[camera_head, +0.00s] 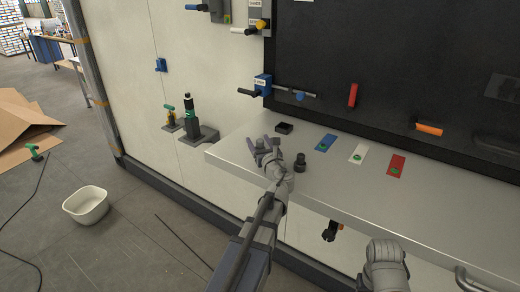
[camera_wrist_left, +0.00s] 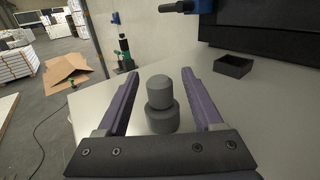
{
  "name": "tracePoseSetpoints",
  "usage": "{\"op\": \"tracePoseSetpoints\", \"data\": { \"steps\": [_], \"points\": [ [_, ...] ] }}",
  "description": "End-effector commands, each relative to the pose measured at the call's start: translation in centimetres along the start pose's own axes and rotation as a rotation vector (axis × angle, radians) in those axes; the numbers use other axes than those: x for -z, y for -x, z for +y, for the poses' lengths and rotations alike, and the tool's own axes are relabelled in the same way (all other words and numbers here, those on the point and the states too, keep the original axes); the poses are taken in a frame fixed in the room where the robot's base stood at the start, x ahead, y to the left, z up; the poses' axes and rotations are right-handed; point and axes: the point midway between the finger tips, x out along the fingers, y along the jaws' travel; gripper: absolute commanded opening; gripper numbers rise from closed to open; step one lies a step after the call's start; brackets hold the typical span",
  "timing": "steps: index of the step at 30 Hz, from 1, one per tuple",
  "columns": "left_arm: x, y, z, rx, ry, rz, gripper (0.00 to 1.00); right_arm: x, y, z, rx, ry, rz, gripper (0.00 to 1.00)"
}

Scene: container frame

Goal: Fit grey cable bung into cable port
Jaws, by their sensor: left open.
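My left gripper (camera_head: 264,144) is open above the left end of the steel shelf (camera_head: 235,150). In the left wrist view its two purple-sided fingers (camera_wrist_left: 160,85) stand on either side of the grey bung (camera_wrist_left: 159,92). The bung is upright, with a narrower rounded top on a wider base, and gaps show between it and both fingers. In the head view the gripper largely hides it. I cannot pick out the cable port with certainty.
A dark stepped cylinder (camera_head: 300,162) stands right of my left wrist. A small black tray (camera_head: 284,128) lies behind. Blue (camera_head: 326,142), white (camera_head: 357,153) and red (camera_head: 396,165) plates lie further right. Wall fittings include a blue valve block (camera_head: 262,85). A white tub (camera_head: 86,205) is on the floor.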

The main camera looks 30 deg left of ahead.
Motion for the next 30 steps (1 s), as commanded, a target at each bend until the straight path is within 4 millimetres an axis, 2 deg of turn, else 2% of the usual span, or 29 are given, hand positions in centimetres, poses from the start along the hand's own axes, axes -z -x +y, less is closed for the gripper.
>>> {"op": "tracePoseSetpoints", "data": {
  "steps": [1,3,11,27,30],
  "points": [
    [0.00,-1.04,-0.15,-0.002,0.000,0.000,0.68,0.00,0.00,0.00,0.000,0.000,0.000,0.57],
    [0.01,-1.71,-0.12,0.000,0.000,0.000,0.68,0.00,0.00,0.00,0.000,0.000,0.000,0.57],
    [0.01,-1.80,-0.01,0.001,0.000,0.000,0.66,0.00,0.00,0.00,0.000,0.000,0.000,0.57],
    [0.00,-1.78,-0.03,0.001,0.000,0.000,0.05,0.00,0.00,0.00,0.000,0.000,0.000,0.57],
    [0.00,-1.79,-0.03,0.001,0.000,0.000,0.00,0.00,0.00,0.00,0.000,0.000,0.000,0.57]
  ]
}}
